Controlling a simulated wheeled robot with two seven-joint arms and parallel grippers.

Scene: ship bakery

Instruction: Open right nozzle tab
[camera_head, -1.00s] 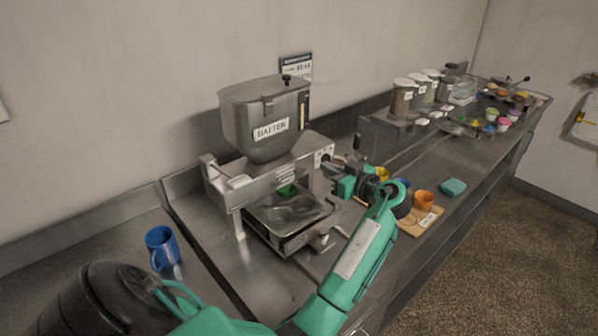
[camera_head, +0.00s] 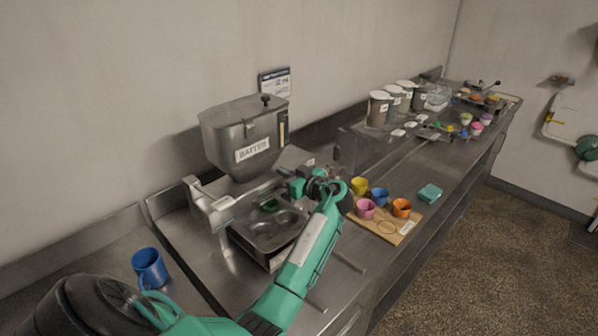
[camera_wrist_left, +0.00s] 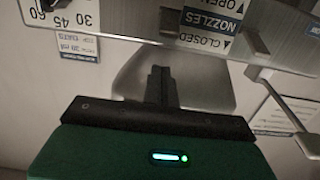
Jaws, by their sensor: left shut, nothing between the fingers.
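The steel batter machine, with a hopper marked BATTER (camera_head: 252,150), stands on the counter at mid-left in the head view. My left gripper (camera_head: 287,181) is at the right end of its front, partly hidden by my wrist. In the left wrist view its fingers (camera_wrist_left: 161,72) are shut and empty, below an upside-down NOZZLES label (camera_wrist_left: 216,22) with OPEN and CLOSED. A metal lever (camera_wrist_left: 283,100) sticks out to the right of the label, apart from the fingers. I cannot tell whether it is the right nozzle tab. My right gripper is not in view.
A steel muffin tray (camera_head: 265,236) sits under the machine. A blue mug (camera_head: 149,268) stands to its left. Several coloured cups, including an orange cup (camera_head: 402,208), stand on a wooden board (camera_head: 385,228) at right. A teal sponge (camera_head: 430,193) lies beyond them.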

